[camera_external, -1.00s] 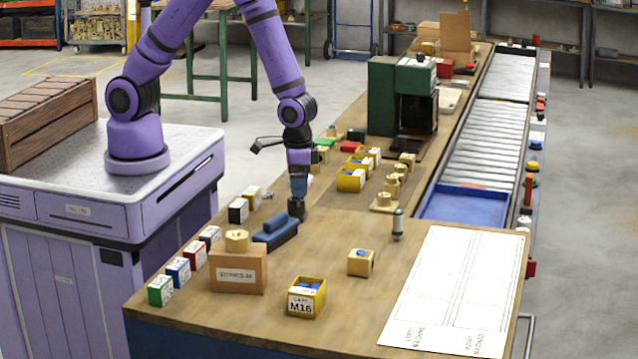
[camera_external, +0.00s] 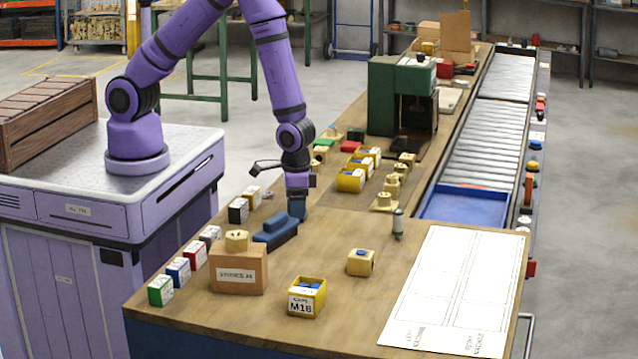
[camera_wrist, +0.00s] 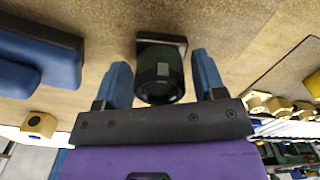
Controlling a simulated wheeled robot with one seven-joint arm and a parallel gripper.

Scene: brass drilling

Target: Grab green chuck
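The green chuck (camera_wrist: 160,75) is a short, very dark green cylinder with a dark square plate at one end and a small grey patch on its side. In the wrist view it lies between the two blue fingers of my gripper (camera_wrist: 160,60), with a visible gap on each side. The gripper is open. In the external view my gripper (camera_external: 297,210) points down at the wooden bench, right of the blue vise-like block, and hides the chuck there.
The blue block (camera_external: 275,232) is close on the left; it also shows in the wrist view (camera_wrist: 45,50). A cardboard box (camera_external: 238,268), a yellow M16 bin (camera_external: 307,297) and a small grey-green cylinder (camera_external: 398,224) stand around.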

